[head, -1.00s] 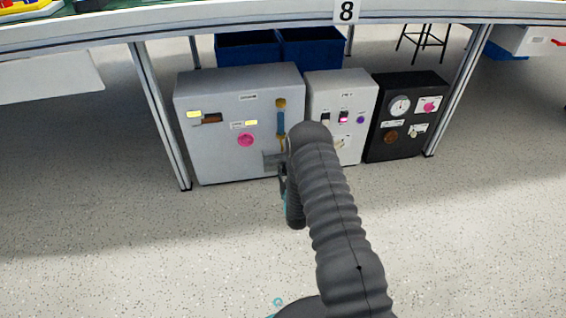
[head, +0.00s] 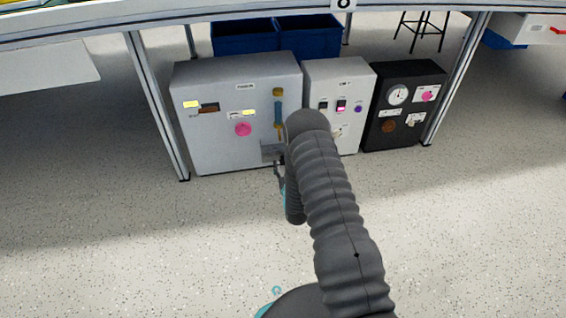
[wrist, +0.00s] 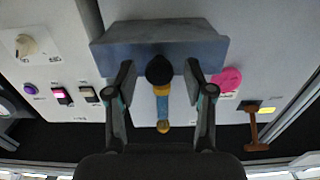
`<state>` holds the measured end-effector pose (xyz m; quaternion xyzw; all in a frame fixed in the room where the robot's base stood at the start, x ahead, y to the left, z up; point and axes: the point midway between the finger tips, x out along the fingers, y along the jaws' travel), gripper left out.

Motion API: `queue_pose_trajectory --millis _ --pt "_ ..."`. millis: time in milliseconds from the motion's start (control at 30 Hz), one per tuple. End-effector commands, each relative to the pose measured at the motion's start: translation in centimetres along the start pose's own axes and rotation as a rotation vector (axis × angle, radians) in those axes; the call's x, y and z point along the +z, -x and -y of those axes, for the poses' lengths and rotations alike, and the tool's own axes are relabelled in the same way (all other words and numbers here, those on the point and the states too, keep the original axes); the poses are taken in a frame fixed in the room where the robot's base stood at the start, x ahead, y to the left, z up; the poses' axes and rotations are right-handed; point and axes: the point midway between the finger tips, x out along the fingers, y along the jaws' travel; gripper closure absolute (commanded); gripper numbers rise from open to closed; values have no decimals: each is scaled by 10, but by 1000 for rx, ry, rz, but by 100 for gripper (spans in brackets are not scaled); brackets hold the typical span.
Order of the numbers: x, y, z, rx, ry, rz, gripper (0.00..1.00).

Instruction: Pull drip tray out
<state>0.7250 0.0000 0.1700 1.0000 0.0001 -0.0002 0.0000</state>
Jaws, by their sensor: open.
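The drip tray (wrist: 112,52) is a grey-blue metal tray jutting from the front of the large light-grey cabinet (head: 210,145). In the head view a small part of the tray (head: 270,153) shows left of my arm. A dark round knob (wrist: 159,70) is at the tray's edge in the wrist view. My gripper (wrist: 161,68) is open, with one finger on each side of the knob and gaps on both sides. I cannot tell how deep the fingers reach around it.
A blue and yellow sight tube (head: 279,115) and a pink button (head: 243,130) are on the cabinet face by the tray. A light-grey switch box (head: 350,80) and a black gauge box (head: 410,75) stand to the right. Table legs flank them. The floor in front is clear.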

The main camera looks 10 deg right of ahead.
Motion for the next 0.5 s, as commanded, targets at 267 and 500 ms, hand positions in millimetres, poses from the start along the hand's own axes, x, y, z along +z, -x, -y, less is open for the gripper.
queue_pose_trajectory --millis 267,500 --pt "1 56 0 -1 0 4 47" --pt "1 91 1 -1 0 2 47"
